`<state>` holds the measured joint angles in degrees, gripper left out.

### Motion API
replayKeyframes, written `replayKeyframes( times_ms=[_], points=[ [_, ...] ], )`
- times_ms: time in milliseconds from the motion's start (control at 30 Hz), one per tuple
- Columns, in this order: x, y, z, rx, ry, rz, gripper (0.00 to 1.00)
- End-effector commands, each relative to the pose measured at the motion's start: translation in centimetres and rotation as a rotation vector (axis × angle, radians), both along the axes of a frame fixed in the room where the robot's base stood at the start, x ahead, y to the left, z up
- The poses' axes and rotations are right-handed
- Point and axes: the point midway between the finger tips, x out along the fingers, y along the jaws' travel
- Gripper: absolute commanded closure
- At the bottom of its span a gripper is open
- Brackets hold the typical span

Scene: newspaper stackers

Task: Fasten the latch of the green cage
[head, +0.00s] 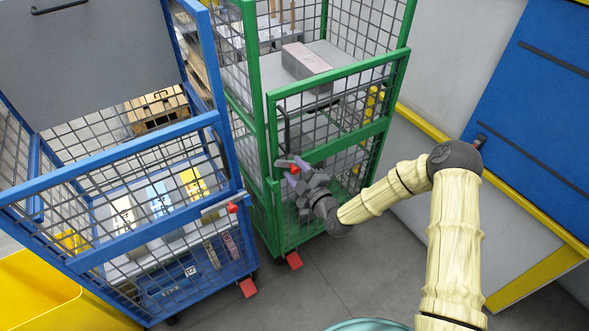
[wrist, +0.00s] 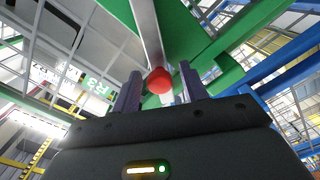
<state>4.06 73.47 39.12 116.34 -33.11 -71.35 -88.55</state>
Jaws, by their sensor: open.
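The green cage (head: 262,95) stands in the middle of the head view, with green posts and grey mesh. Its latch shows a red knob (head: 294,169) on the left side of the front. In the wrist view the red knob (wrist: 159,80) sits at the end of a grey metal bar (wrist: 147,35), in front of a green frame member. My gripper (head: 297,176) is at the latch. In the wrist view my gripper (wrist: 158,88) is open, with one finger on each side of the knob. I cannot tell whether either finger touches it.
A blue cage (head: 110,245) stands close on the left, with its own red-knobbed latch (head: 232,208). Red pedals (head: 293,260) stick out at floor level. A yellow bin (head: 40,295) is at the lower left. A blue panel (head: 535,90) is at the right. Grey floor (head: 350,275) is clear in front.

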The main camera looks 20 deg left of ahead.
Motion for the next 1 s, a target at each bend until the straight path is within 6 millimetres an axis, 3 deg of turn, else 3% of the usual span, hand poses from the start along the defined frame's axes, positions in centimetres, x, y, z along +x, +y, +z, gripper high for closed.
replayKeyframes(
  times_ms=[300, 500, 533, 1000],
  points=[
    [0.17, 0.18, -0.01, 0.0, 0.0, 0.0, 0.58],
    [0.15, 0.17, 0.0, 0.0, 0.0, 0.0, 0.97],
    [0.15, 0.17, 0.0, 0.0, 0.0, 0.0, 1.0],
    [-0.11, 0.43, -0.54, -0.04, -0.051, 0.003, 1.0]
  ],
)
